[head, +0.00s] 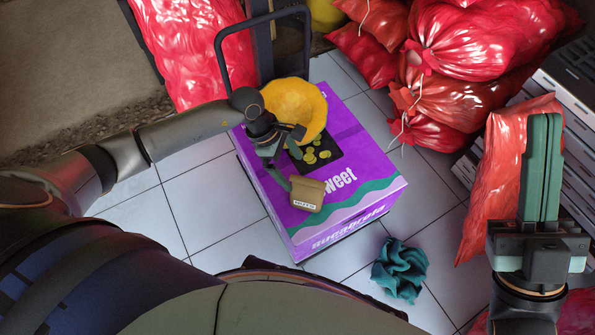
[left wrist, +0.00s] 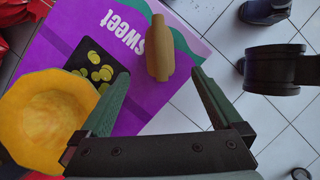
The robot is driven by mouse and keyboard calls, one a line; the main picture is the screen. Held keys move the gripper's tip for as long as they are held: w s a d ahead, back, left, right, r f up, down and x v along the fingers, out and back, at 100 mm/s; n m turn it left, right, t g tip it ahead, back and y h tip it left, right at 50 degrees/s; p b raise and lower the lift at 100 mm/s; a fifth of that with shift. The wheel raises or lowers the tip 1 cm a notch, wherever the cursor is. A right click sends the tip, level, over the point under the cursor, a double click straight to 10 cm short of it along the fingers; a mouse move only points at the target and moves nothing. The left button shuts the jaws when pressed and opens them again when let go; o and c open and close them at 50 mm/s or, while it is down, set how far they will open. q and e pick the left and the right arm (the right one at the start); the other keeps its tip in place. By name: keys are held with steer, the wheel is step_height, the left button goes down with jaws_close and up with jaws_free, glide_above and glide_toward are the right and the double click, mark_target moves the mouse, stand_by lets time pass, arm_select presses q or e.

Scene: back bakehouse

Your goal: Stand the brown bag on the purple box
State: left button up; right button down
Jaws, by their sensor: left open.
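The brown bag (head: 307,194), small with a pale label, rests on the top of the purple box (head: 362,160) near its front left edge. It looks upright. In the left wrist view the bag (left wrist: 160,50) is beyond the fingertips, with purple box top (left wrist: 70,20) around it. My left gripper (head: 290,165) is over the box beside the bag, open, with nothing between its fingers; one fingertip appears close to the bag, and contact cannot be told. My right gripper (head: 540,165) is at the far right, its fingers together and empty.
A yellow bowl (head: 294,108) sits on the box behind my left gripper. Red sacks (head: 470,45) are piled at the back right. A teal cloth (head: 400,270) lies on the tiled floor. A dark handle frame (head: 218,55) rises behind the box.

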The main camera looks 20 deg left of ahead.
arm_select(q)
steer(key=s+d+r+n+g+h, duration=0.1)
steer(key=s+d+r+h, duration=0.25)
steer(key=d, duration=0.25)
steer(key=s+d+r+n+h, duration=0.2)
steer(key=s+d+r+h, duration=0.15)
steer(key=d, duration=0.35)
steer(key=s+d+r+n+h, duration=0.2)
steer(key=d+r+n+h, duration=0.1)
steer(key=r, duration=0.3)
steer(key=s+d+r+n+h, duration=0.2)
steer(key=d+r+h, duration=0.1)
steer(key=r, duration=0.4)
step_height(320, 180, up, 11)
steer(key=s+a+n+t+h, duration=0.1)
steer(key=a+n+t+h, duration=0.1)
steer(key=n+t+h, duration=0.45)
steer(key=a+r+n+t+y, duration=0.4)
steer(key=n+t, duration=0.4)
steer(key=n, duration=0.4)
steer(key=w+a+r+n+t+y, duration=0.1)
steer(key=a+r+n+t+y, duration=0.4)
steer(key=n, duration=0.8)
steer(key=a+t, duration=0.3)
steer(key=shift+w+a+r, duration=0.2)
steer(key=shift+r, duration=0.2)
steer(key=shift+n, duration=0.25)
